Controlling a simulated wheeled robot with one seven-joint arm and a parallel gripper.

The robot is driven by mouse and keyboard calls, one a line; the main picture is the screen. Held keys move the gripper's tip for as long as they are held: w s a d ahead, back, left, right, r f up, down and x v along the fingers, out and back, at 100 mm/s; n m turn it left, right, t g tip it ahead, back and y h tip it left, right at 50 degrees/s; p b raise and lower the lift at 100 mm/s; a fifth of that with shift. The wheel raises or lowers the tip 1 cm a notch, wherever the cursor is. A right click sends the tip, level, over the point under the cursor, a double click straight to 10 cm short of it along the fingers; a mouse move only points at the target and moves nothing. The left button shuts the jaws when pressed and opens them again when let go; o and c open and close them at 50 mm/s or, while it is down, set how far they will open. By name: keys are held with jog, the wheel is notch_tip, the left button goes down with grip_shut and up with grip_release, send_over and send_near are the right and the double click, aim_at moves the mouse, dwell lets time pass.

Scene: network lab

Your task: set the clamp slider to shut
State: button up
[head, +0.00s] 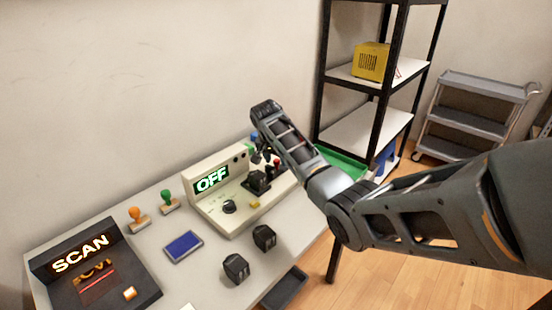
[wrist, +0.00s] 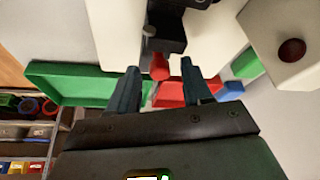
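A cream control console (head: 205,207) stands on the table with a lit display reading OFF, a black round knob (head: 230,206) and a black block (head: 257,181). A small red knob (head: 277,163) is near the block; I cannot tell for sure that it is the clamp slider's handle. My gripper (head: 264,152) is over the console's right end, partly hidden by my arm. In the wrist view my gripper (wrist: 160,80) is open, with a red knob (wrist: 160,67) below a black block (wrist: 165,28) appearing between its fingers. Contact cannot be told.
A green tray (head: 342,163) lies right of the console. Two black blocks (head: 236,268), a blue pad (head: 184,247), stamps (head: 168,201) and a SCAN device (head: 120,265) are on the table. A black shelf (head: 378,95) stands behind. A cream box with a red button (wrist: 291,50) is at right.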

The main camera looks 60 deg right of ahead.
aim_at(270, 167)
grip_shut()
dwell(0.3)
jog(key=shift+a, duration=0.1)
jog(key=a, duration=0.1)
jog(key=a+p, duration=0.1)
jog(key=a, duration=0.1)
jog(key=shift+w, duration=0.35)
jog(key=shift+f, duration=0.1)
grip_release()
jog(key=shift+w+a, duration=0.1)
